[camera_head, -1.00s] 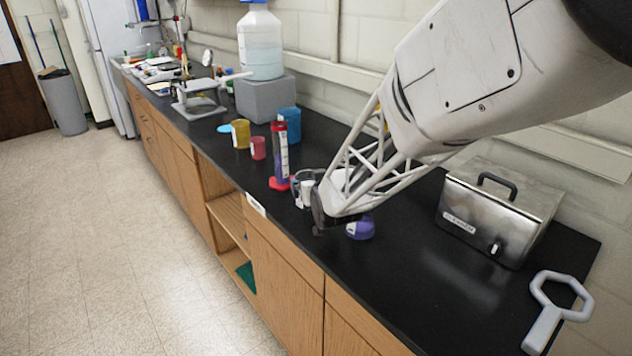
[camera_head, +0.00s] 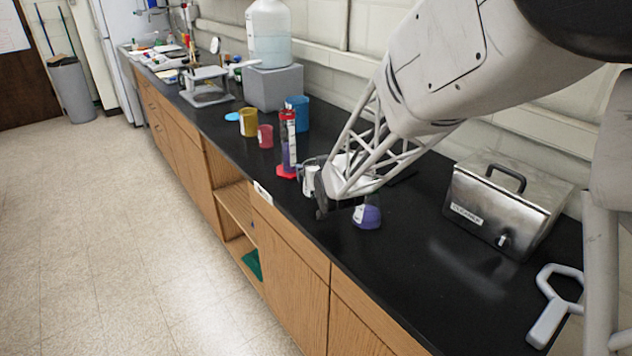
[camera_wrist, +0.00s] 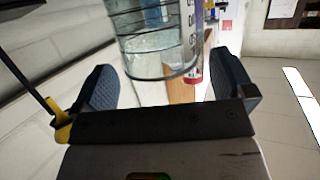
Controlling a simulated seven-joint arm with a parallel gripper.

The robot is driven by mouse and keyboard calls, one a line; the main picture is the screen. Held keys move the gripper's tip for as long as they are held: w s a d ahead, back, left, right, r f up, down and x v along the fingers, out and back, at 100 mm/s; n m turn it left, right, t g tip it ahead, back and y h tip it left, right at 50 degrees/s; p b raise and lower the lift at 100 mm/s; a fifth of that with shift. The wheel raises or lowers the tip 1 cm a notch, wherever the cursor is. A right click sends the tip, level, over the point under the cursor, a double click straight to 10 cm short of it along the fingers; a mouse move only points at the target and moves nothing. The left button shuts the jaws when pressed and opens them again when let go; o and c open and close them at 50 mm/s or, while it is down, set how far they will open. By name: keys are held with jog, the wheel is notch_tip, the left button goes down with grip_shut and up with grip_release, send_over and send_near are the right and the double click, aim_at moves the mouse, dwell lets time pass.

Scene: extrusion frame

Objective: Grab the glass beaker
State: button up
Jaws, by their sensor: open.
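The glass beaker (camera_wrist: 155,45) is clear, with printed markings and dark rings, and fills the upper middle of the wrist view. Its top is cut off there. My gripper (camera_wrist: 163,68) is open, with one dark padded finger on each side of the beaker's lower part. I see gaps between the fingers and the glass, and cannot tell how deep the beaker sits between them. In the head view the beaker (camera_head: 309,177) stands near the counter's front edge, partly hidden by my gripper (camera_head: 320,203).
A graduated cylinder with a red base (camera_head: 288,150) stands just behind the beaker. A flask with purple liquid (camera_head: 367,214) is right of my gripper. Pink (camera_head: 265,136), yellow (camera_head: 248,122) and blue (camera_head: 298,112) cups stand farther back. A metal box (camera_head: 508,205) is at right.

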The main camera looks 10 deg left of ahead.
jog(key=shift+x, duration=1.5)
jog(key=c, duration=1.2)
jog(key=shift+r, duration=0.25)
jog(key=v, duration=1.6)
jog(key=shift+s+a, duration=0.15)
jog(key=shift+s, duration=0.25)
